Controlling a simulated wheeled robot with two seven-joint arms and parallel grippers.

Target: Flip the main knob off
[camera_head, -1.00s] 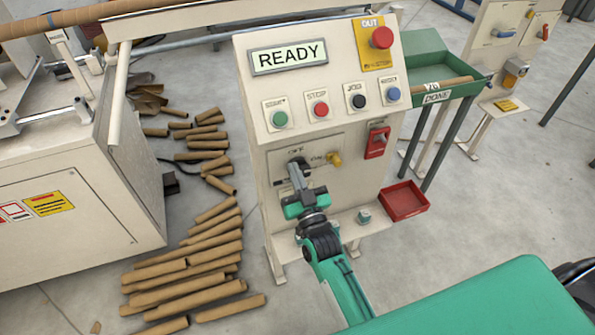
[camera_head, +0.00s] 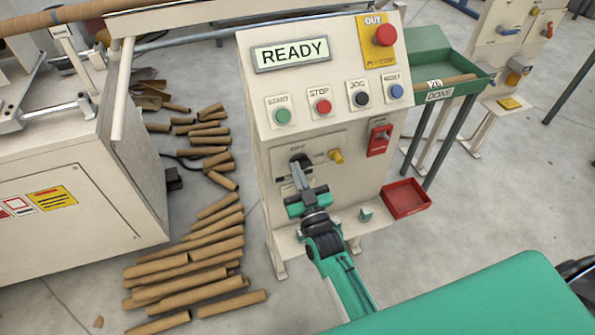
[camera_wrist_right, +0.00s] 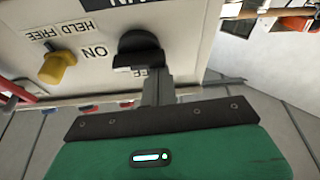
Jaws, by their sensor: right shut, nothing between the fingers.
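The main knob (camera_head: 301,161) is a black rotary knob on the cream control panel (camera_head: 345,190), with lettering around it. It also shows as a black knob (camera_wrist_right: 140,45) in the right wrist view, beside an "ON" label that appears upside down. I cannot tell which label its pointer faces. My right gripper (camera_head: 297,170) is shut and empty, with its fingertips right at the knob's lower side. In the right wrist view its fingers (camera_wrist_right: 157,88) overlap the knob's edge; I cannot tell whether they touch. My left gripper is not in view.
A yellow knob (camera_head: 336,156) and a red switch (camera_head: 379,139) sit right of the main knob. Above are several push buttons, a red stop button (camera_head: 386,36) and a display (camera_head: 291,54) reading READY. A red tray (camera_head: 405,199) is lower right; cardboard tubes lie on the left floor.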

